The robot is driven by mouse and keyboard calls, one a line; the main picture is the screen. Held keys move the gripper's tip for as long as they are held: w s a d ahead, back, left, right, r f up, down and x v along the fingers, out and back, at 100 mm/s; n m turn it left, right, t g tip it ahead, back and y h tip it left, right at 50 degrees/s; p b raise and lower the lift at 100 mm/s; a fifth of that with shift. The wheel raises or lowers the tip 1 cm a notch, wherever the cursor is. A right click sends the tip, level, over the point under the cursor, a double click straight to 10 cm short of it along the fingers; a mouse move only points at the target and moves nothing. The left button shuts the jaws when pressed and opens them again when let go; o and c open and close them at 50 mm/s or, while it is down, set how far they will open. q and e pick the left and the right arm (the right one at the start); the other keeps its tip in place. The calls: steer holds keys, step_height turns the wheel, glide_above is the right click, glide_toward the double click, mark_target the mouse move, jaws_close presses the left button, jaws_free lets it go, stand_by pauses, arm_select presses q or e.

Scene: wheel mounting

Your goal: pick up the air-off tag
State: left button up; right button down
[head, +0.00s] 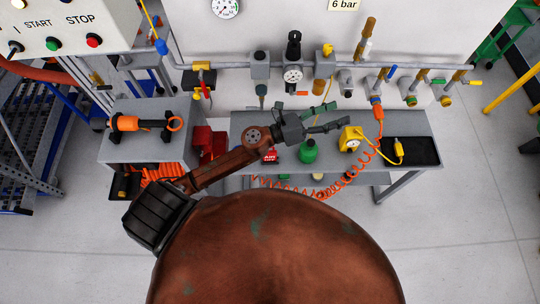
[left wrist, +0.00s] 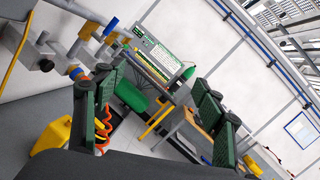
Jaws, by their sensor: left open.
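The air-off tag (head: 270,156) is a small red tag with white lettering in the head view. It is on the grey bench (head: 240,126), left of the green bottle and partly hidden by my left arm. My left gripper (head: 333,117) is open and empty above the bench. Its fingers point right, beyond the tag and over the area behind the green bottle. In the left wrist view the two green-and-black fingers (left wrist: 152,95) stand wide apart with nothing held between them. The tag cannot be made out there. My right gripper is not in view.
A green bottle (head: 308,151), a yellow gauge unit (head: 351,138) and a black tray (head: 418,151) stand on the bench. A coiled orange hose (head: 347,186) hangs at the front. A pipe with valves (head: 365,68) runs behind. A lower cabinet (head: 150,150) stands left.

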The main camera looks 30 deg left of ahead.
arm_select(q)
steer(key=s+d+f+m+g+h, duration=0.2)
steer(key=s+d+f+m+g, duration=0.15)
steer(key=d+m+g, duration=0.35)
steer(key=m+g+y, duration=0.7)
steer(key=m+y, duration=0.8)
steer(key=m, duration=0.5)
glide_above(270, 155)
step_height(270, 155, down, 24)
steer(key=shift+r, duration=0.2)
steer(key=shift+a+f+y, duration=0.25)
steer(key=shift+f+y, duration=0.05)
steer(key=shift+f, duration=0.05)
steer(key=f+p, duration=0.1)
steer(key=f, duration=0.2)
steer(key=f+p, duration=0.1)
steer(key=f, duration=0.2)
steer(key=shift+w+d, duration=0.1)
steer(key=shift+w, duration=0.1)
steer(key=shift+f, duration=0.45)
